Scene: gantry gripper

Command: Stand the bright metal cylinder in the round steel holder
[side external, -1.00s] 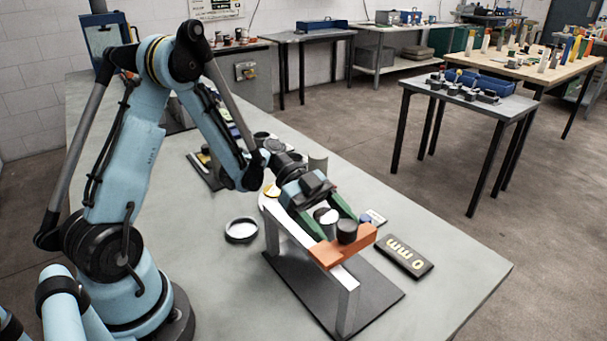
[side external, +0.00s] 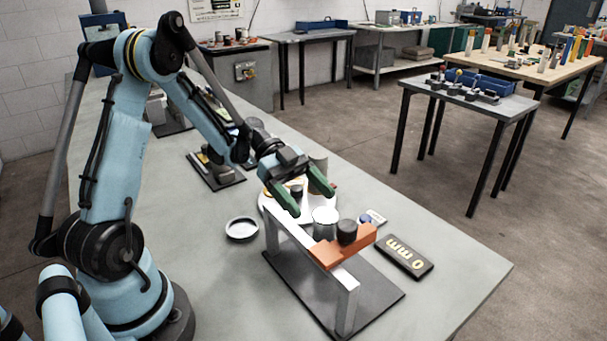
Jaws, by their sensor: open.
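The bright metal cylinder (side external: 325,225) stands upright just behind the pale beam, left of the orange block; its lower end is partly hidden. The round steel holder appears to be the shallow, empty ring-shaped dish (side external: 242,229) on the bench, left of the beam frame. My gripper (side external: 310,201) has two green fingers spread wide apart with nothing between them. It hangs above and a little to the left of the bright cylinder, clear of it.
A pale beam on legs (side external: 313,251) spans a dark base plate (side external: 375,290). An orange block (side external: 341,247) with a black knob (side external: 347,232) sits on it. A pale round plate with small items lies under my gripper. A black sign (side external: 405,257) lies right; the bench's front right is clear.

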